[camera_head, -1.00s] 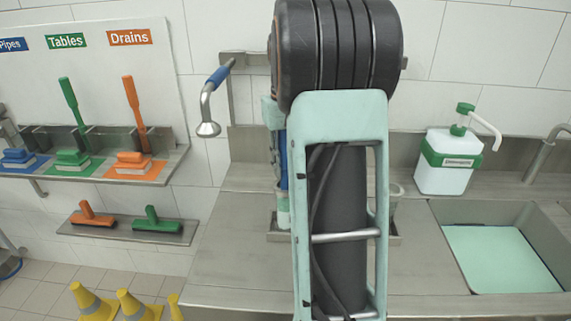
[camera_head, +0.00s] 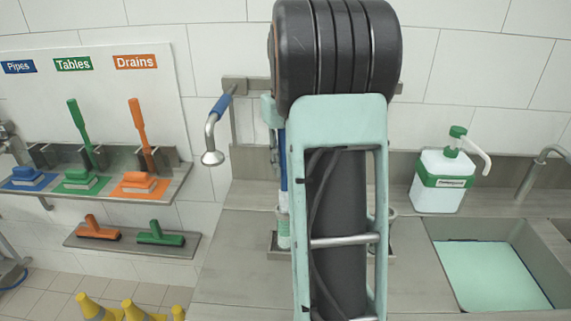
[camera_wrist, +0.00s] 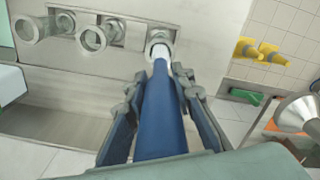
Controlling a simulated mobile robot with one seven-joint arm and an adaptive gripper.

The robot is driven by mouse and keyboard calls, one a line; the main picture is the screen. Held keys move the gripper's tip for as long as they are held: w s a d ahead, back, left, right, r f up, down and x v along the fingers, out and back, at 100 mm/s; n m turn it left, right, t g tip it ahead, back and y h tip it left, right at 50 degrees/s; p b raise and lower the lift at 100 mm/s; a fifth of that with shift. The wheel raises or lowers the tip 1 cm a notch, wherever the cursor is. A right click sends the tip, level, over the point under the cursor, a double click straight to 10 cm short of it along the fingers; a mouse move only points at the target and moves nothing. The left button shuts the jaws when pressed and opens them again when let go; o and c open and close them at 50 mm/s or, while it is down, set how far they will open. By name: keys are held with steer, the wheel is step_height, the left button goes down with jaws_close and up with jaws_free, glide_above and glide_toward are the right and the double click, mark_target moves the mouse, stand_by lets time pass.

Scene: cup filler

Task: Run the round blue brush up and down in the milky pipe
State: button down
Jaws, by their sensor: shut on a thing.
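My gripper (camera_wrist: 156,100) is shut on the blue handle (camera_wrist: 162,110) of the brush, which runs away from the fingers. In the wrist view the brush's far end meets the mouth of the whitish milky pipe (camera_wrist: 160,37) and appears to be inside it. In the head view the blue shaft (camera_head: 283,170) stands upright above the milky pipe (camera_head: 284,230), beside my arm. The brush head is hidden or too blurred to make out. My arm covers much of the pipe stand, and my gripper is mostly hidden there.
Two clear pipes (camera_wrist: 93,38) stand in the same metal holder. A wall pipe with a blue grip (camera_head: 219,105) is just left of the arm. A soap dispenser (camera_head: 443,183) and a sink (camera_head: 495,275) are at right. Brushes rest on the shelf (camera_head: 110,190) at left.

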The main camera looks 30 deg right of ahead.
steer(key=shift+f, duration=0.1)
steer(key=shift+f+b, duration=2.7)
steer(key=shift+f, duration=1.5)
steer(key=shift+r, duration=0.1)
step_height(320, 180, up, 8)
steer(key=p, duration=0.7)
steer(key=shift+r, duration=0.2)
